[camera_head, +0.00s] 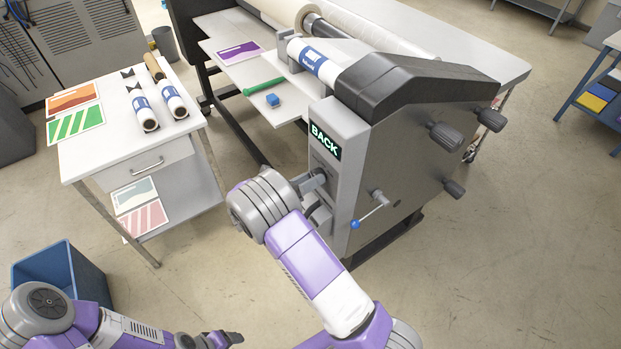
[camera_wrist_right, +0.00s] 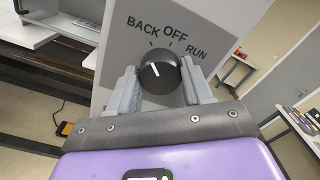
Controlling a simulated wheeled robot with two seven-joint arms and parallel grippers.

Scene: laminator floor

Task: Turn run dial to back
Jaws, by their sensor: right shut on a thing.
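The run dial (camera_wrist_right: 160,76) is a round black knob on the laminator's grey end panel, under the words BACK, OFF and RUN. Its white pointer line leans up and left, towards the BACK mark. The lit display (camera_head: 325,141) on the panel reads BACK in the head view. My right gripper (camera_wrist_right: 159,88) is shut on the dial, with one finger on each side of it. In the head view my right wrist hides the dial. My left gripper (camera_head: 222,340) is low in the head view, away from the machine; its jaws are too small to judge.
A lever with a blue tip (camera_head: 355,224) sticks out beside the panel, close to my right arm. Black knobs (camera_head: 446,136) are on the machine's side. A white cart (camera_head: 86,160) with rolls and prints stands left, a blue bin (camera_head: 62,272) nearer.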

